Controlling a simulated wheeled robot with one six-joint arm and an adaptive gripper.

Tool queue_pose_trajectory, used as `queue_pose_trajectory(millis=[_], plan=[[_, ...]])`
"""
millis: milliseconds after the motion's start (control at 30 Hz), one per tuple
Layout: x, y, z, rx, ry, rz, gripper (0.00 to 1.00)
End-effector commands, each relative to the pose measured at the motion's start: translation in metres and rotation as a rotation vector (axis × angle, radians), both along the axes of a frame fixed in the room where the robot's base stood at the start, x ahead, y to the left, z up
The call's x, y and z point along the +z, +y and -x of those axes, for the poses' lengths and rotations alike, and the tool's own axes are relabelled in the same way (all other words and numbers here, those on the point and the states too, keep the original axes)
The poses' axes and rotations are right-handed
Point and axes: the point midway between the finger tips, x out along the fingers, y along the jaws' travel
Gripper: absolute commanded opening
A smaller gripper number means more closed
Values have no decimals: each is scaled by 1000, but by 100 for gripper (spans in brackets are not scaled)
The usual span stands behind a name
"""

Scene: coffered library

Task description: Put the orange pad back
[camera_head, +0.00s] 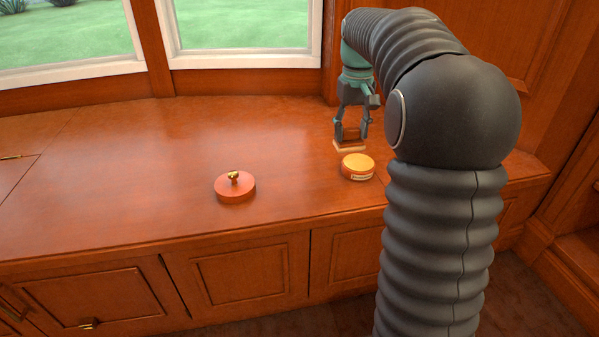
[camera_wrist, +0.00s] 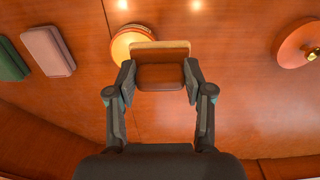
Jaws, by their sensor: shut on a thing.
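My gripper (camera_head: 351,136) is shut on an orange-brown pad (camera_wrist: 161,77) with a tan, plate-like edge (camera_wrist: 160,48). The fingers grip it from both sides in the wrist view. In the head view the pad hangs below the gripper, tan edge lowest, just behind a round tin. I cannot tell whether it touches the wooden top. A pink pad (camera_wrist: 48,50) and a green pad (camera_wrist: 10,59) lie side by side at the left of the wrist view. My arm probably hides them in the head view.
The round yellow-topped tin (camera_head: 357,165) stands close to the held pad. A red round lid-like disc (camera_head: 235,188) with a brass knob sits to its left. The wooden top (camera_head: 130,165) is clear further left. Windows and a wood wall bound the back.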

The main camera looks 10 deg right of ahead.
Motion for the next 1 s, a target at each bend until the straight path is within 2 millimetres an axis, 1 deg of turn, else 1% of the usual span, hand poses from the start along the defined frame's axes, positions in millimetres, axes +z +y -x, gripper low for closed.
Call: queue_pose_trajectory(millis=[300,500,600,767,867,1000], plan=[[-37,63,-5,12,1,0,24],[-58,98,-9,10,1,0,24],[-64,108,-10,7,1,0,24],[-69,112,-10,2,1,0,24],[-78,112,-10,2,2,0,24],[-99,112,-10,2,3,0,24]])
